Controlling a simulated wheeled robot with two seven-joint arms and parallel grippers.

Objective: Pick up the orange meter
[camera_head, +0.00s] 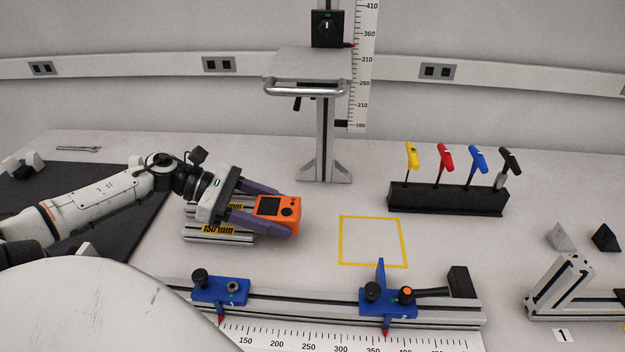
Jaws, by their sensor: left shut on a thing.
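The orange meter (277,207) has a dark screen and dark buttons on its face. It is in the middle left of the head view, between the purple fingers of my left gripper (272,211). The left gripper is shut on it, with one finger along its far side and one along its near side. Metal profile blocks marked 150 mm (222,236) lie beneath and beside the gripper. I cannot tell whether the meter touches the table. My right gripper is not in view.
A yellow square outline (373,218) marks empty table to the right of the meter. A rack (447,201) with colored T-handle tools stands further right. A rail with blue clamps (221,290) runs along the front. A height stand (325,145) rises behind.

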